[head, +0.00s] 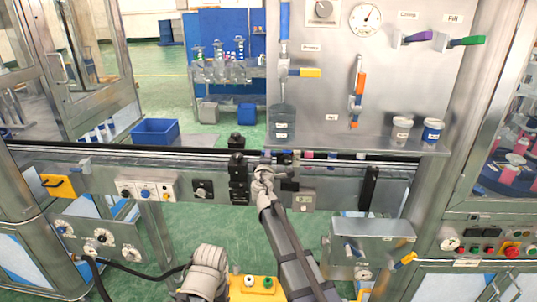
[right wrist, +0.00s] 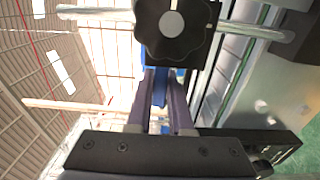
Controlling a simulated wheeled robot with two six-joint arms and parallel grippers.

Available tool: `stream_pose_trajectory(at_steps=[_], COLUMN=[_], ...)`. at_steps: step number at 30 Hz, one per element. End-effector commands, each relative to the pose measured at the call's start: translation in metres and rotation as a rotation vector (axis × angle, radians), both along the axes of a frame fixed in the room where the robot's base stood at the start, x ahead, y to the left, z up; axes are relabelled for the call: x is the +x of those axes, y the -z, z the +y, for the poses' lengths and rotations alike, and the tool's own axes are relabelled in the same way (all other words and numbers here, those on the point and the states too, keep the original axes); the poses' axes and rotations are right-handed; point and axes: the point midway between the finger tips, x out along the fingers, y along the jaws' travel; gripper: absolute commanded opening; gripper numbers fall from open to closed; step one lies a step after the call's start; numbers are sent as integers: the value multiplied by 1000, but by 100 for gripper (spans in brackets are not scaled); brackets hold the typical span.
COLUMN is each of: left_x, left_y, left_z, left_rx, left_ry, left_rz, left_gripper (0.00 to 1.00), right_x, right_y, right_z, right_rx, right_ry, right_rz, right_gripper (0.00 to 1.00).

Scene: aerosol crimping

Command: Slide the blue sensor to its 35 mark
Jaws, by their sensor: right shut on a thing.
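In the right wrist view, the two dark fingers of my right gripper (right wrist: 165,84) are shut on the narrow blue sensor (right wrist: 160,90). A large black star knob with a grey centre (right wrist: 173,23) sits just beyond the fingertips. In the head view, my right gripper (head: 265,163) is at the long rail (head: 340,154) along the front of the machine, mostly hidden by its own wrist. The sensor is too small and covered there to make out. No scale marks or numbers can be read.
Black blocks (head: 238,180) stand on the rail just left of my right gripper. A grey box with a knob (head: 303,200) is to its right. Two cups (head: 432,131) stand on the shelf above right. A blue bin (head: 155,131) is behind the rail at left.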

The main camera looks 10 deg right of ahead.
Motion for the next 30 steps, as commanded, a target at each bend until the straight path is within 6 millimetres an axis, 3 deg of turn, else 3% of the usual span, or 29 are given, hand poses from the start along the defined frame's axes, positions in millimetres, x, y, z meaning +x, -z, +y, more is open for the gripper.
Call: stream_pose_trajectory(at_steps=[4,13,14,21,30], left_x=[0,0,0,0,0], left_y=[19,18,18,18,18], left_z=[0,0,0,0,0], left_rx=[0,0,0,0,0], left_ry=[0,0,0,0,0], left_rz=[0,0,0,0,0], left_gripper=[74,74,74,74,74], right_x=[0,0,0,0,-2], right_y=[20,18,18,18,18], right_z=[0,0,0,0,0], right_rx=[0,0,0,0,0], right_ry=[0,0,0,0,0], right_rz=[0,0,0,0,0], right_gripper=[0,0,21,48,49])
